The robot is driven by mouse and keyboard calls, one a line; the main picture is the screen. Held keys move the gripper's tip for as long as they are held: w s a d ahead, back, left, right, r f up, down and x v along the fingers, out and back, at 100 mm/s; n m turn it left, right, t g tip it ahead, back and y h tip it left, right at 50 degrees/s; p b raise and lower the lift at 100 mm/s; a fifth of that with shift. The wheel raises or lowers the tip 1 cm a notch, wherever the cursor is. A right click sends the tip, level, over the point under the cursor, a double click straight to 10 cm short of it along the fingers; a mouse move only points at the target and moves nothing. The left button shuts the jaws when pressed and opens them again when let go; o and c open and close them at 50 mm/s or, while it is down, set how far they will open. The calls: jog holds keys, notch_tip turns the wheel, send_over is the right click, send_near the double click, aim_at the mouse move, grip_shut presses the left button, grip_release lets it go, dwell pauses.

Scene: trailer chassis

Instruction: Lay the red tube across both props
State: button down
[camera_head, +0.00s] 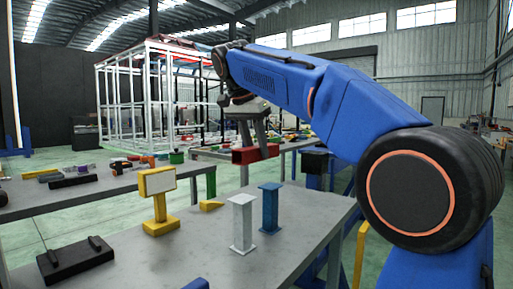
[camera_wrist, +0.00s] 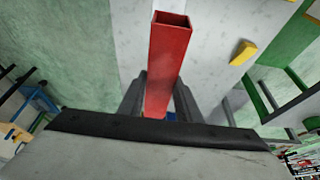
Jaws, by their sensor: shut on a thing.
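The red tube (camera_head: 245,156) is held in my gripper (camera_head: 258,150), above and behind the props and apart from them. In the wrist view the square, hollow tube (camera_wrist: 168,62) runs between the two dark fingers of my gripper (camera_wrist: 160,98), with its open end toward the top. The white prop (camera_head: 242,222) and the blue prop (camera_head: 270,208) stand upright side by side on the grey table, with a gap between them and clear tops. A small blue patch shows beside the tube in the wrist view; I cannot tell what it is.
The grey table (camera_head: 190,258) also holds a yellow sign stand (camera_head: 158,200), a yellow wedge (camera_head: 211,205) and a black tray-like block (camera_head: 75,260) at front left. Another table with loose parts stands at the left. The table right of the props is clear.

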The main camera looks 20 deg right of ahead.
notch_tip(320, 180, down, 9)
dwell(1.0)
jog(key=shift+f, duration=0.15)
jog(key=c, duration=0.7)
grip_release()
jog(key=shift+r, duration=4)
